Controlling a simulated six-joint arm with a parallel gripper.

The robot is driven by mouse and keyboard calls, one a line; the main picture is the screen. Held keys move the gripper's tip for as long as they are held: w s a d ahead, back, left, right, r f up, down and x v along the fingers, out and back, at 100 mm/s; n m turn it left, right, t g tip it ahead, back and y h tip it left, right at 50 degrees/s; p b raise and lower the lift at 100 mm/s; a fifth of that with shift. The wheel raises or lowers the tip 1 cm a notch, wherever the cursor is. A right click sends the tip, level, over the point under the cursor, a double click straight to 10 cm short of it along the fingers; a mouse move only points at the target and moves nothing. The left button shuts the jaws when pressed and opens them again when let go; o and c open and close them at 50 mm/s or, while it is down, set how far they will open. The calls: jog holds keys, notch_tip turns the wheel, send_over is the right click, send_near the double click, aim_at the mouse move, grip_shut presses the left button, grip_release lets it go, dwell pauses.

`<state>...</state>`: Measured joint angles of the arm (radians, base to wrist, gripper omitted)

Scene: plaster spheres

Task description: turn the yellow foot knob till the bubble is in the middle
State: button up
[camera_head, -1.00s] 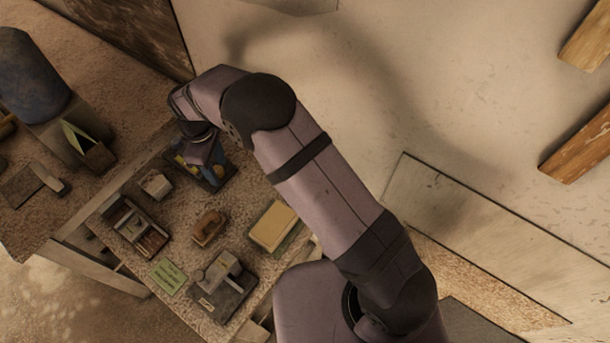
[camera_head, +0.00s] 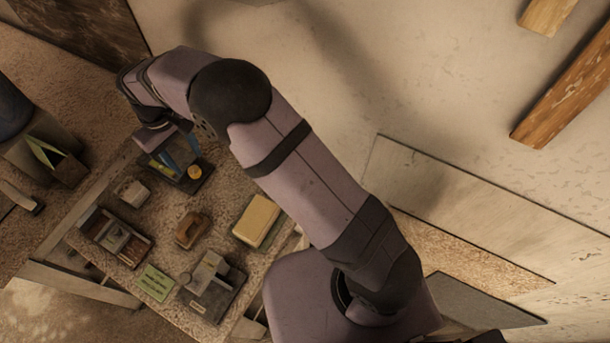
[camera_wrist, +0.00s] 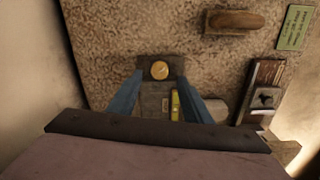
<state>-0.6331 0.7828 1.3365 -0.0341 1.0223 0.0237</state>
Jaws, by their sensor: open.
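The yellow foot knob (camera_wrist: 160,70) is a round disc on the far end of a dark levelling plate (camera_wrist: 155,102) in the wrist view; it also shows in the head view (camera_head: 194,172). A yellow-green bubble vial (camera_wrist: 175,106) lies along the right side of the plate. The bubble's place in it is too small to tell. My gripper (camera_wrist: 165,82) is open, with its two blue fingers spread to either side of the plate. The knob is between and beyond the fingertips, and I see no contact. In the head view, my gripper (camera_head: 176,155) is over the plate.
A brown wooden block (camera_head: 192,230), a yellow block (camera_head: 258,220), a grey device (camera_head: 212,287), a green card (camera_head: 156,283), a box with slots (camera_head: 115,238) and a small pale block (camera_head: 133,193) stand on the speckled table. Bare table lies between them.

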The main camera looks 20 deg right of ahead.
jog(key=shift+a+r, duration=0.1)
jog(key=shift+r, duration=0.7)
jog(key=s+d+r+m+b, duration=0.1)
jog(key=s+d+m+b, duration=0.15)
jog(key=d, duration=1.25)
jog(key=s+d+f+m, duration=0.1)
jog(key=s+d+m, duration=0.2)
jog(key=s+d, duration=0.8)
jog(key=shift+s+d+f+b, duration=0.15)
jog(key=shift+d+f+b, duration=0.15)
jog(key=shift+d+b, duration=0.1)
